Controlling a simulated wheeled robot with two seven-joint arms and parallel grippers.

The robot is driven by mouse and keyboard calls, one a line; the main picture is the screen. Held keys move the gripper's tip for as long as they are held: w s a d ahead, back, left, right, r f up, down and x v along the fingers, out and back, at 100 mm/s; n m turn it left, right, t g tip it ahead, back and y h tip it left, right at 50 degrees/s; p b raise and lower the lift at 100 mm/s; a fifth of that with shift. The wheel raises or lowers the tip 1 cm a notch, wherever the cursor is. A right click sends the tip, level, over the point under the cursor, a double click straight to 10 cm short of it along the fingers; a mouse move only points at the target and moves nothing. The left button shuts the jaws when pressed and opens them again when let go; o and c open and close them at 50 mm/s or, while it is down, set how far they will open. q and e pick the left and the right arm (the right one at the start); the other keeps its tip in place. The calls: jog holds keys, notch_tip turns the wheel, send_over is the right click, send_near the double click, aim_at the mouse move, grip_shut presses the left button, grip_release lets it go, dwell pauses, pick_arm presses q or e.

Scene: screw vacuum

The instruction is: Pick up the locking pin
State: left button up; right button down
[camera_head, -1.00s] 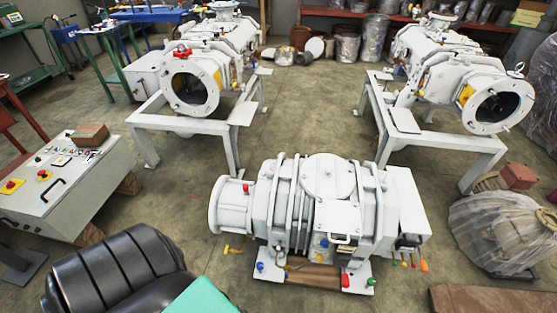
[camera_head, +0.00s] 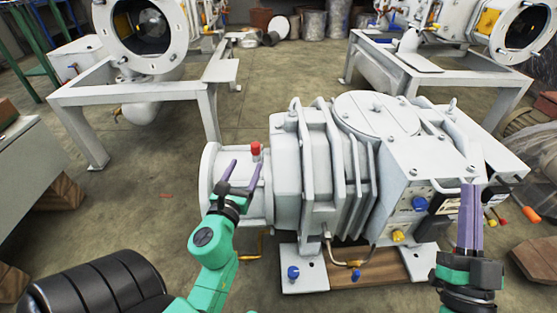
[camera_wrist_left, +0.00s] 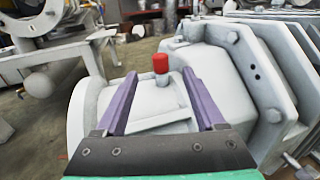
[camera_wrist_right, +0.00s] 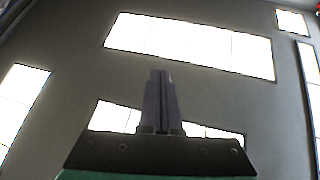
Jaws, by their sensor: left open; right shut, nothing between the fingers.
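The red-capped pin (camera_head: 255,149), which looks like the locking pin, stands upright on the white cylinder end of the vacuum pump (camera_head: 232,180). My left gripper (camera_head: 243,168) is open just in front of it, with its purple fingers pointing toward it. In the left wrist view the red cap (camera_wrist_left: 160,63) shows between the lines of the two fingers (camera_wrist_left: 159,78), beyond their tips; its grey stem shows below. My right gripper (camera_head: 471,188) is shut and empty, pointing up in front of the pump's right part. The right wrist view shows its closed fingers (camera_wrist_right: 160,75) against the ceiling.
Other coloured knobs, blue (camera_head: 419,203) and yellow (camera_head: 398,236), sit on the pump's front. Two larger machines on white stands (camera_head: 150,95) are behind. A black ribbed object (camera_head: 95,290) lies at the front left. The floor (camera_head: 270,75) behind the pump is clear.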

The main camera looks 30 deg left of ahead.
aim_at(254, 148)
pick_arm(q)
jog(key=p+x, duration=0.1)
jog(key=x, duration=0.2)
jog(key=shift+w+r, duration=0.2)
jog(key=x, duration=0.4)
jog(key=shift+w+a+f, duration=0.1)
jog(key=shift+w+a, duration=0.05)
jog(key=shift+w, duration=0.2)
pick_arm(e)
notch_tip(254, 148, down, 12)
jog(key=a+f+g+h, duration=0.1)
jog(key=g, duration=0.3)
pick_arm(q)
jog(key=shift+w+a, duration=0.15)
jog(key=shift+w, duration=0.25)
jog(key=b+x, duration=0.1)
jog(key=x, duration=0.3)
jog(key=shift+w+a, duration=0.2)
jog(key=shift+w, duration=0.05)
grip_shut()
pick_arm(e)
notch_tip(254, 148, up, 10)
jog(key=t, duration=0.2)
jog(key=shift+w+d+f+t+y, duration=0.15)
jog(key=shift+d+f+t+y, duration=0.15)
jog(key=shift+t, duration=0.1)
